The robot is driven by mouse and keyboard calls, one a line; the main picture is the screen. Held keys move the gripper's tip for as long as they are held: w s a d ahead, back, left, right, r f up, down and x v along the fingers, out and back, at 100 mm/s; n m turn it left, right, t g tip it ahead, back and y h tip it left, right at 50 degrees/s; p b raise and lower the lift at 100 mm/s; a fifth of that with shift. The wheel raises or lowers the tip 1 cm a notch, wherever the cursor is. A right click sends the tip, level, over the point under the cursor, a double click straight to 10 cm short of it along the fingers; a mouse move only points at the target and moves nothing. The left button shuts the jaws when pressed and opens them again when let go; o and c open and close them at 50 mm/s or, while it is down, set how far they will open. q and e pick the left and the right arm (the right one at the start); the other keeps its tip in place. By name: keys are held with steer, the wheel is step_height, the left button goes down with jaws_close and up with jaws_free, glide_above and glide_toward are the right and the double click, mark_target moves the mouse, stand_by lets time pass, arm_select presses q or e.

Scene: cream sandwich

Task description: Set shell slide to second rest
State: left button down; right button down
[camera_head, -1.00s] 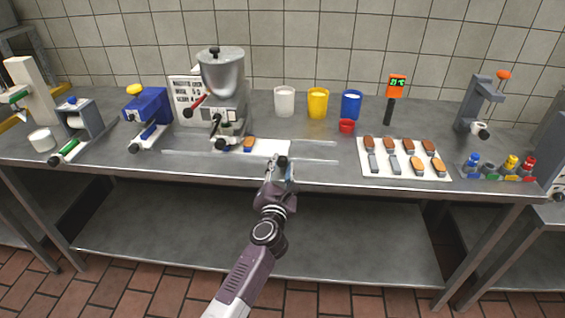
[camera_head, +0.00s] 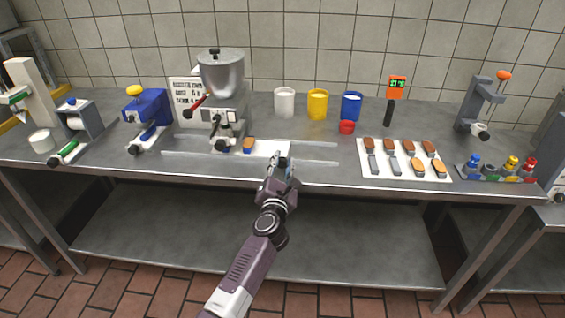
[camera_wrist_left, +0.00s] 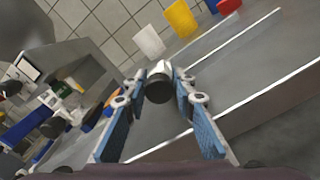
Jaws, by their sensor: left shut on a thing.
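The shell slide is a white plate (camera_head: 268,149) lying between pale rails on the steel table, under the hopper machine's front. A brown shell in a grey holder (camera_head: 248,144) sits on its left part. A dark round knob (camera_wrist_left: 158,88) on a light stem is at the slide's right front end. My left gripper (camera_head: 283,165) is at that end, over the table's front edge. In the left wrist view its blue-padded fingers stand on both sides of the knob, and it is shut on it. The fingers partly hide the knob in the head view. My right gripper is not in view.
The hopper machine (camera_head: 221,75) with a red lever stands behind the slide. A white tray (camera_head: 403,174) of several shells lies right. The table between is clear.

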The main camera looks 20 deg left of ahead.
mark_target(260, 169)
arm_select(q)
steer(key=shift+a, duration=0.15)
steer(key=a+p, duration=0.1)
steer(key=a, duration=0.1)
steer(key=s+a+p, duration=0.1)
steer(key=a, duration=0.3)
steer(key=shift+s+a+p, duration=0.3)
steer(key=shift+a+p, duration=0.1)
steer(key=shift+d, duration=0.1)
steer(key=c, duration=1.9)
jaws_free()
steer(key=shift+c, duration=0.2)
steer(key=v, duration=1.2)
